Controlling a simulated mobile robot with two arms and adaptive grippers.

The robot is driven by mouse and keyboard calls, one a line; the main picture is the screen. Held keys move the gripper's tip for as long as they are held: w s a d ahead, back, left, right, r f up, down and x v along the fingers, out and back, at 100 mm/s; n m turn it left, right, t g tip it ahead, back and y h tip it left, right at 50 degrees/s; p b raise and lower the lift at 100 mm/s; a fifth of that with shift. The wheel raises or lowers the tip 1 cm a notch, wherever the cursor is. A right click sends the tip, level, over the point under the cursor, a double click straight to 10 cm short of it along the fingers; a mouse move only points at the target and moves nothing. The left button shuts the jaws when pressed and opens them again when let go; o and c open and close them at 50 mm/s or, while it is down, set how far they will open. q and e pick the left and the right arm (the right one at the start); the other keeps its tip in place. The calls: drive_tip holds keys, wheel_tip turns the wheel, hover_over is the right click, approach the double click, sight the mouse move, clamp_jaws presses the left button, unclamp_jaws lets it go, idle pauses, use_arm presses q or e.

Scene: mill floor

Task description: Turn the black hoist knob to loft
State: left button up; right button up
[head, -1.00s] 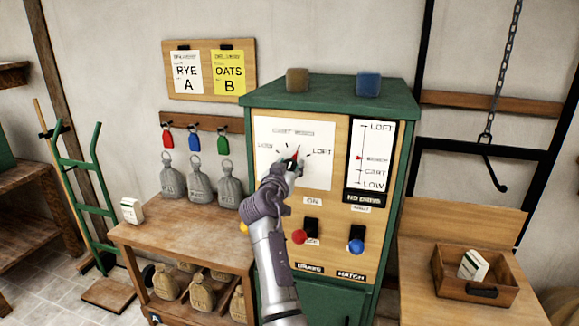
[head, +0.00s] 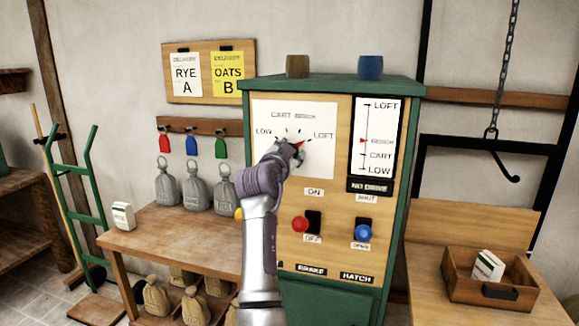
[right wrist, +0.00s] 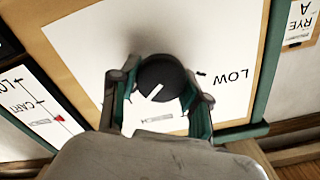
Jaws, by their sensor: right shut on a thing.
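The black hoist knob (right wrist: 163,72) sits on a white dial plate (head: 320,162) on the cabinet front. My right gripper (head: 291,153) is shut on it, one finger on each side, as the right wrist view (right wrist: 160,92) shows. The plate reads LOW, CART, BENCH and LOFT around the knob. The wrist view shows a white line on the knob, turned past BENCH on the side away from LOW. My left gripper is not in view.
Right of the dial, a scale (head: 376,135) has its red marker at BENCH, above a NO DRIVE sign. Below are a red-knobbed brake switch (head: 299,224) and a blue-knobbed hatch switch (head: 363,232). A wooden tray (head: 452,276) stands on the right bench.

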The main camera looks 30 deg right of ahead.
sight(294, 109)
drive_tip(key=shift+r+m+b, duration=0.1)
drive_tip(key=shift+m+b, duration=0.6)
drive_tip(key=shift+r, duration=0.1)
drive_tip(key=o, duration=1.1)
wheel_tip(294, 109, up, 10)
drive_tip(key=shift+f, duration=0.15)
drive_tip(key=shift+o, duration=0.2)
